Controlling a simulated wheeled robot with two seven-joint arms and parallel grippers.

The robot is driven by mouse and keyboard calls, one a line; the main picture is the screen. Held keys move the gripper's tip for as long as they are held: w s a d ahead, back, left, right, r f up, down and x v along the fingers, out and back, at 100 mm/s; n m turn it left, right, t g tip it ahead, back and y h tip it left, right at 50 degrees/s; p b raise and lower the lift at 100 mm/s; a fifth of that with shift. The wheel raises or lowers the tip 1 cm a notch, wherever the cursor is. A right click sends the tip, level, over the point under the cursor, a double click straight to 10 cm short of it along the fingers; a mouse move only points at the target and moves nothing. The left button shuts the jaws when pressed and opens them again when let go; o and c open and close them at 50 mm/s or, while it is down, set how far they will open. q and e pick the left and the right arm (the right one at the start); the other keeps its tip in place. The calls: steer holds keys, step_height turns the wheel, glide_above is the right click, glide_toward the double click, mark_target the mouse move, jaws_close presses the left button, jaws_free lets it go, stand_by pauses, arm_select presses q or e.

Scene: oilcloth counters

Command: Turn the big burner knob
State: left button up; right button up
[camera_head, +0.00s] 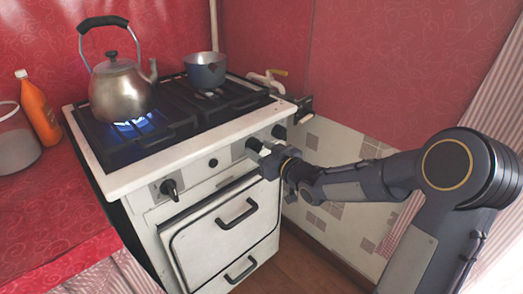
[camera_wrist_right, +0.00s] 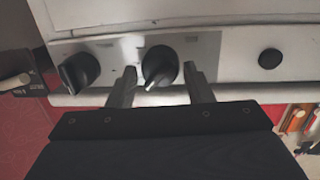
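The white stove (camera_head: 120,184) has black knobs on its front panel. One knob (camera_head: 170,187) is at the left and another (camera_head: 279,131) at the far right. Between them, a third knob (camera_head: 253,144) is partly behind my right gripper (camera_head: 264,155). In the right wrist view this knob (camera_wrist_right: 160,66) shows between the two fingertips of the gripper (camera_wrist_right: 162,84), with a gap on each side. The gripper is open. I cannot tell how deep the fingers reach around the knob. The frames do not show which knob is the big burner's. My left gripper is not in view.
A kettle (camera_head: 121,90) stands over a lit blue flame (camera_head: 133,124) at the left. A grey pot (camera_head: 205,70) sits at the back right of the stovetop. A small black button (camera_head: 213,163) is mid-panel. An oven handle (camera_head: 237,214) sticks out below. An orange bottle (camera_head: 37,107) stands left.

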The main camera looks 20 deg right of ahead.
steer(key=shift+o, duration=1)
steer(key=p+v, duration=0.1)
steer(key=v, duration=0.6)
steer(key=shift+s, duration=0.45)
steer(key=shift+d, duration=0.1)
